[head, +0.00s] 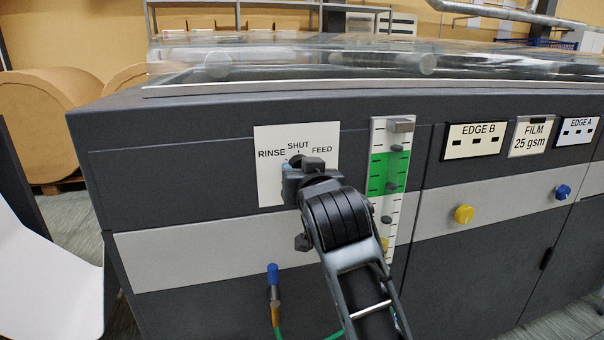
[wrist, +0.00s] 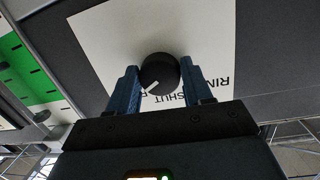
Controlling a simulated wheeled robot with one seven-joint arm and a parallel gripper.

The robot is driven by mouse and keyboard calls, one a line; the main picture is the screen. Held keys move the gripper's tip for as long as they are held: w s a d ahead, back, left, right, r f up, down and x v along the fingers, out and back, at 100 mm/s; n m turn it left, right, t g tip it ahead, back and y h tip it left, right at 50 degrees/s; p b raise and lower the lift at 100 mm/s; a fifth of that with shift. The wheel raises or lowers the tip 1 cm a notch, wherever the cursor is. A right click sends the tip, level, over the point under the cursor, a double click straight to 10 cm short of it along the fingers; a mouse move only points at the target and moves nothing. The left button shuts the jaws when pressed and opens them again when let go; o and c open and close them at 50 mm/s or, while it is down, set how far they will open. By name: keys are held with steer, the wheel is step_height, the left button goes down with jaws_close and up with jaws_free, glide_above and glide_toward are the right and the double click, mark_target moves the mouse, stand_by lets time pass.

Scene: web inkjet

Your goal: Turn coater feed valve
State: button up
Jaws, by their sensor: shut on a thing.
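The valve knob (wrist: 160,72) is round and black with a white pointer line. It sits on a white label plate (head: 268,181) marked RINSE, SHUT and FEED. In the wrist view the plate (wrist: 115,38) appears upside down, and the pointer slants to the lower left, toward the FEED side. My gripper (wrist: 160,68) has its blue fingers on either side of the knob and is shut on it. In the head view my gripper (head: 300,178) covers the knob and the lower right of the plate.
A green-banded level gauge (head: 377,172) stands just right of the plate. Further right are a yellow knob (head: 464,214) and a blue knob (head: 563,192). A blue-capped hose fitting (head: 273,283) is below. A clear cover (head: 340,55) tops the machine.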

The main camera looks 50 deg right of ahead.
steer(key=o, duration=1)
steer(key=shift+o, duration=0.2)
steer(key=f+v, duration=0.1)
steer(key=v, duration=0.6)
steer(key=shift+s+a+r+b, duration=0.2)
steer(key=shift+s+r+b, duration=0.15)
steer(key=shift+r+b, duration=0.15)
steer(key=shift+f, duration=0.1)
